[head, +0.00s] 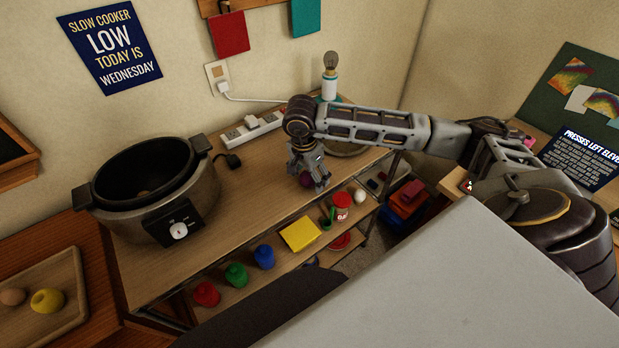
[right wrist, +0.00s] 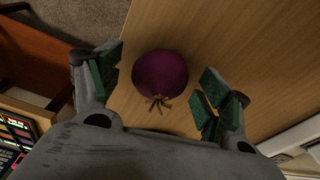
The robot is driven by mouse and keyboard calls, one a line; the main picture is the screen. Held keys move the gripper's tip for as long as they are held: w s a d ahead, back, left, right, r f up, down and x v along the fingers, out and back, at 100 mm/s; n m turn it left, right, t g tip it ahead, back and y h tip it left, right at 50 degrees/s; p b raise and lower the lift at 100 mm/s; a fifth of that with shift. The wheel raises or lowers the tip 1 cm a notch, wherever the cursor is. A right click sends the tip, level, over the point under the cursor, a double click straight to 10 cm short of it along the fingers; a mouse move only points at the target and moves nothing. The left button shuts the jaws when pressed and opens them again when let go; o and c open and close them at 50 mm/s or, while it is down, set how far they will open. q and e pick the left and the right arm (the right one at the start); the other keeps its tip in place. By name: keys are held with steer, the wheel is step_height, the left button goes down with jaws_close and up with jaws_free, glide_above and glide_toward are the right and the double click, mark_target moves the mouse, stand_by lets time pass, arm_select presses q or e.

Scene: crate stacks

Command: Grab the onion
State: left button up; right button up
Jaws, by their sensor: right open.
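The onion is a round purple bulb with a dry brown root tuft. It lies on the wooden table (head: 251,189), near its front edge, and in the head view only part of the onion (head: 306,181) shows beneath my right gripper (head: 308,182). In the right wrist view the whole onion (right wrist: 160,75) sits between the green-padded fingers of my right gripper (right wrist: 160,88), with a gap on each side. The right gripper is open and points down over it. My left gripper is not in view.
A slow cooker (head: 150,187) stands on the table's left part. A power strip (head: 252,129) lies along the wall, and a lamp (head: 330,76) stands at the back. A lower shelf holds a yellow block (head: 300,233), a red can (head: 341,206) and coloured pots. The table between cooker and gripper is clear.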

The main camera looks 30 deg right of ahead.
steer(key=c, duration=1.2)
steer(key=shift+o, duration=0.2)
steer(key=shift+r, duration=0.15)
steer(key=shift+r+b, duration=0.45)
steer(key=shift+r, duration=4.45)
